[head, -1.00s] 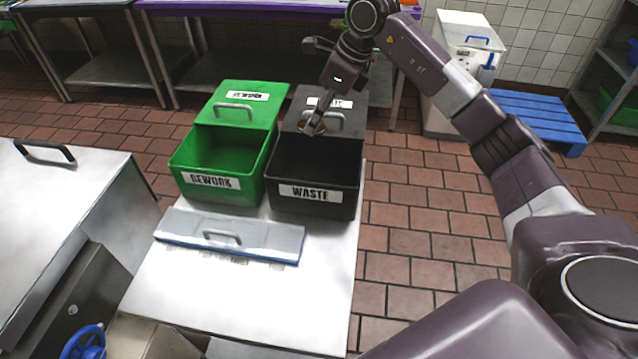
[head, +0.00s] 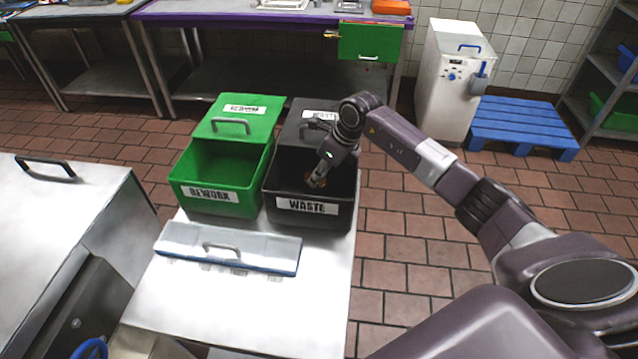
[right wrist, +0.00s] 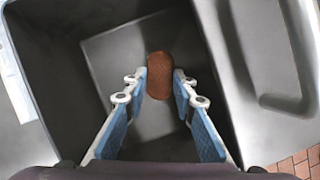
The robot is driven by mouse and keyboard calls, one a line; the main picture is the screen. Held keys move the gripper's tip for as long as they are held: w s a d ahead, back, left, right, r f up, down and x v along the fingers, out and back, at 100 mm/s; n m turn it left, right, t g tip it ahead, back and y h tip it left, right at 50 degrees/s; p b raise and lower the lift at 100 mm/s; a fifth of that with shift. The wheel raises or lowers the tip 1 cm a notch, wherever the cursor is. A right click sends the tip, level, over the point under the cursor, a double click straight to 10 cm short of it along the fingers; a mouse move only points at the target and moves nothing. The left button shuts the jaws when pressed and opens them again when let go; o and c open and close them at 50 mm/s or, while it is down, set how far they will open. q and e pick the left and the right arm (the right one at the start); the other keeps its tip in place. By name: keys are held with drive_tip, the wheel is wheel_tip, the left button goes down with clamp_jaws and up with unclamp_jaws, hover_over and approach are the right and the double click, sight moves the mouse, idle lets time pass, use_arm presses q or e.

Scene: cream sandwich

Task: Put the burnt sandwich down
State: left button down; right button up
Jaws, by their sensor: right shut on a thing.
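The burnt sandwich (right wrist: 160,76) is a dark brown rounded piece between my right gripper's blue-padded fingertips (right wrist: 160,84) in the right wrist view. My right gripper (head: 316,182) is shut on it and points down into the black WASTE bin (head: 307,206). In the head view the sandwich shows only as a small brown spot at the fingertips. The bin's dark floor shows below and around the sandwich in the right wrist view, and the sandwich appears held above it. My left gripper is in neither current view.
The open green REWORK bin (head: 209,201) stands left of the WASTE bin on the metal table (head: 230,310).

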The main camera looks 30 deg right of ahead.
sight(319, 186)
wheel_tip(319, 186, down, 5)
drive_tip(key=shift+r+p, duration=0.2)
drive_tip(key=shift+p, duration=0.25)
drive_tip(key=shift+f, duration=0.1)
drive_tip(key=shift+f, duration=0.15)
drive_tip(key=o, duration=0.8)
